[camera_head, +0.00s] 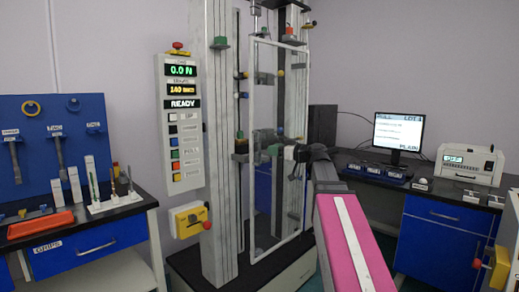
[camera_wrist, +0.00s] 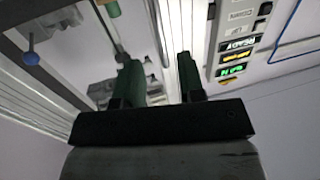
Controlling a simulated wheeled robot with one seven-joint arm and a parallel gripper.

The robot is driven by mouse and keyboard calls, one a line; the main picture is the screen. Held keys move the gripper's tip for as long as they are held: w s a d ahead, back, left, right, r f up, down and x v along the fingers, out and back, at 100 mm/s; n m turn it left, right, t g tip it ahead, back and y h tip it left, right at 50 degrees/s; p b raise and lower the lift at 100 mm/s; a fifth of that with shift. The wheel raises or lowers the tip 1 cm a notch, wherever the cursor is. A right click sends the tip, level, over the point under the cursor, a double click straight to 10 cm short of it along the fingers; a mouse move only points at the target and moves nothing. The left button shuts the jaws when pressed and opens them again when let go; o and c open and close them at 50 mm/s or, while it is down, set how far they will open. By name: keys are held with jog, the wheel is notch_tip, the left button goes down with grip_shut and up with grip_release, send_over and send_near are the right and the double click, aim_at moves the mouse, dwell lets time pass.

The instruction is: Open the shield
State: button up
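The shield (camera_head: 251,95) is a tall clear panel in a thin pale frame on the front of the test machine (camera_head: 217,150). It appears closed across the space between the columns. In the wrist view, the two dark green fingers of my gripper (camera_wrist: 160,82) stand apart.
A control panel (camera_head: 184,125) reading READY is on the machine's left column, with a yellow switch box (camera_head: 188,219) below it. A bench (camera_head: 95,240) with tools stands left. A desk (camera_head: 440,208) with a monitor (camera_head: 398,132) and printer-like instrument (camera_head: 468,164) stands right.

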aim_at(259, 147)
jog(key=x, duration=0.7)
jog(key=shift+w+a, duration=0.25)
jog(key=shift+a, duration=0.1)
grip_shut()
